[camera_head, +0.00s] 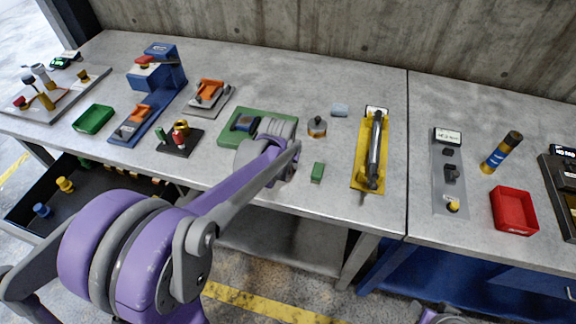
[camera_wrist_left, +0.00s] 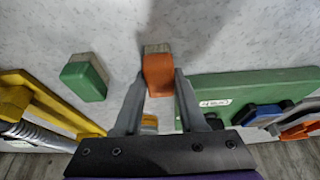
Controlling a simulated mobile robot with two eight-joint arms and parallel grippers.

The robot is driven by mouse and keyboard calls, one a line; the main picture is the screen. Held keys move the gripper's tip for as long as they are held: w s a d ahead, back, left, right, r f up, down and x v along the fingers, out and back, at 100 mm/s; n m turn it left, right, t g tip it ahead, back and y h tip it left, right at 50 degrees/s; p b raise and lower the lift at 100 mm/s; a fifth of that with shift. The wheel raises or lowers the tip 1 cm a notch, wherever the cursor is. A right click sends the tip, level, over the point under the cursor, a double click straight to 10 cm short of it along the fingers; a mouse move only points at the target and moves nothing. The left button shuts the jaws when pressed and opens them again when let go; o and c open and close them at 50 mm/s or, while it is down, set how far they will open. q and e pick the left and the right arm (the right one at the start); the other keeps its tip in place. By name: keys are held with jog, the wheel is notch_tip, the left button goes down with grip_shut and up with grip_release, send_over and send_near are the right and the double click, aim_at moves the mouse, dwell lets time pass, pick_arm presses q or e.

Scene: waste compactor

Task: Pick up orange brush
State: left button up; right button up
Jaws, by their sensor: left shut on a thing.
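The orange brush (camera_wrist_left: 158,76) shows in the left wrist view as a small orange block with a pale tan end. It sits between the fingertips of my left gripper (camera_wrist_left: 158,88), which is shut on it. In the head view my left gripper (camera_head: 285,165) is over the table's front part, beside the green fixture, and the arm hides the brush. I cannot tell whether the brush touches the table. My right gripper is not in view.
A green block (camera_head: 317,172) lies right of my left gripper and also shows in the left wrist view (camera_wrist_left: 84,78). A yellow stand (camera_head: 358,170) is further right.

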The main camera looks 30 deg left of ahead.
pick_arm(q)
grip_shut()
notch_tip(320, 180, up, 10)
jog(key=shift+p, duration=0.4)
jog(key=shift+o, duration=1.8)
grip_release()
grip_shut()
jog(key=shift+a+r, duration=0.1)
